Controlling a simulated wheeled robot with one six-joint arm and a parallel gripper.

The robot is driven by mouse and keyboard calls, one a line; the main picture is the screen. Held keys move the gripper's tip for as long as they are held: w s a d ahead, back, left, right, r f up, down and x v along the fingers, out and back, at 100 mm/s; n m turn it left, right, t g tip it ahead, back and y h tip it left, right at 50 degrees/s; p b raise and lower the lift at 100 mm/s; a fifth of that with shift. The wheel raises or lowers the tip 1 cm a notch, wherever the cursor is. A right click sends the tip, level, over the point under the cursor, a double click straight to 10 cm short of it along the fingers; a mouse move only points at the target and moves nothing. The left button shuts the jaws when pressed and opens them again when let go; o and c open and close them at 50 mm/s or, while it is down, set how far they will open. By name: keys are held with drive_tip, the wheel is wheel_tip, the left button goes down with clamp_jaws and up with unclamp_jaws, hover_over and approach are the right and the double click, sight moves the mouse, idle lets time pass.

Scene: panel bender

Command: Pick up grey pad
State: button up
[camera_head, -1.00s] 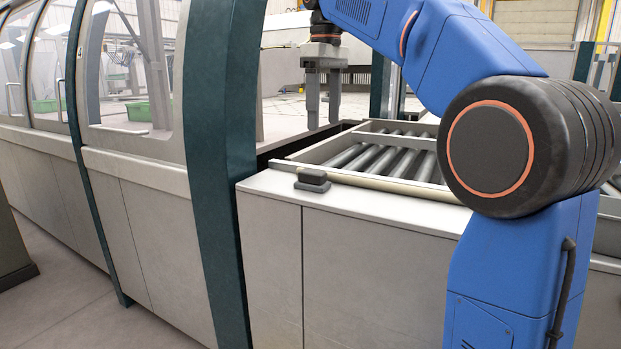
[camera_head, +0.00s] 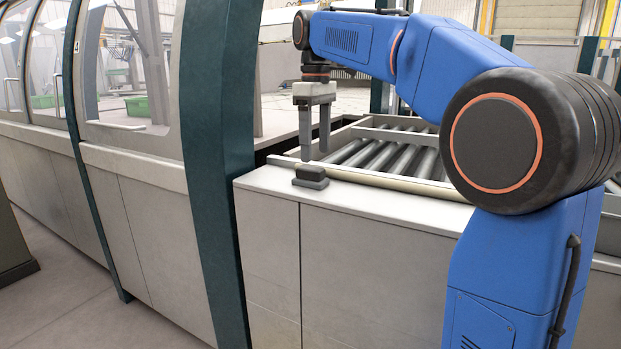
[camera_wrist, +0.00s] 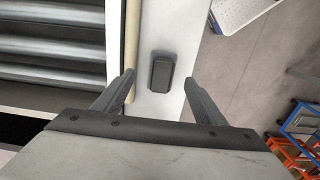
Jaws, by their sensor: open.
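The grey pad (camera_head: 311,176) is a small dark block lying on the pale ledge at the front of the roller conveyor. In the wrist view the pad (camera_wrist: 162,71) lies ahead of the fingertips, roughly between their lines. My gripper (camera_head: 315,154) points down just above and behind the pad in the head view, apart from it. Its fingers are spread and nothing is between them; both fingers show in the wrist view (camera_wrist: 160,84).
The conveyor rollers (camera_head: 385,152) lie behind the ledge (camera_head: 400,203), with a cream rail (camera_head: 400,184) along their front edge. A dark green post (camera_head: 215,150) stands left of the pad. The ledge right of the pad is clear.

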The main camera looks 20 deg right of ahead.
sight(314, 168)
drive_tip(key=shift+s+a+f, duration=0.1)
drive_tip(key=shift+a+f, duration=0.05)
drive_tip(key=shift+f, duration=1.6)
drive_tip(key=shift+a+f, duration=0.1)
drive_tip(key=shift+f, duration=1.6)
drive_tip(key=c, duration=1.2)
wheel_tip(314, 168, up, 10)
drive_tip(key=o, duration=0.6)
drive_tip(key=shift+c, duration=0.2)
drive_tip(key=c, duration=0.4)
drive_tip(key=shift+s, duration=0.1)
